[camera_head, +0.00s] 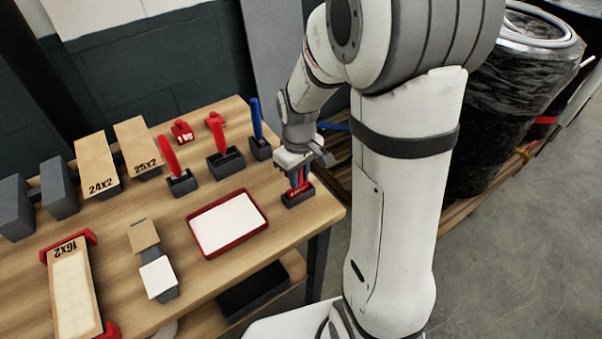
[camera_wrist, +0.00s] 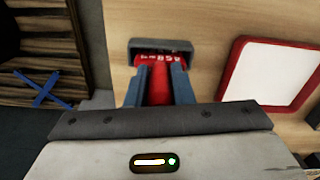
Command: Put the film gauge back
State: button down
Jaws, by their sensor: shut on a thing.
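The film gauge (camera_wrist: 160,84) is a red tool with white lettering near its lower end. My gripper (camera_head: 297,177) is shut on it, with a blue-grey finger on each side in the wrist view (camera_wrist: 157,85). The gauge's lower end is at a small dark grey holder (camera_head: 299,198), which also shows in the wrist view (camera_wrist: 160,44). The gauge looks upright and appears to be in the mouth of the holder; I cannot tell how deep it sits. In the head view the gauge (camera_head: 300,188) is partly hidden by my gripper.
Left of the holder lies a red tray (camera_head: 262,229) with a white sheet. Behind stand a blue-handled tool (camera_head: 256,118) and a red-handled tool (camera_head: 169,155) in dark holders. Boxes marked 24x2 (camera_head: 96,163) and 25x2 (camera_head: 136,146) stand further left. The table's right edge is close.

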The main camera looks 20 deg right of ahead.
jog(key=shift+f, duration=0.15)
jog(key=c, duration=1.3)
grip_release()
jog(key=shift+o, duration=0.2)
notch_tip(320, 180, up, 12)
jog(key=shift+f, duration=0.25)
jog(key=shift+s+r, duration=0.2)
jog(key=shift+r, duration=0.35)
jog(key=s+r+m+t, duration=0.1)
jog(key=s+m+t, duration=0.2)
jog(key=s, duration=1)
jog(key=shift+s+d+r+m, duration=0.2)
jog(key=shift+s+m, duration=0.05)
jog(key=shift+m, duration=0.95)
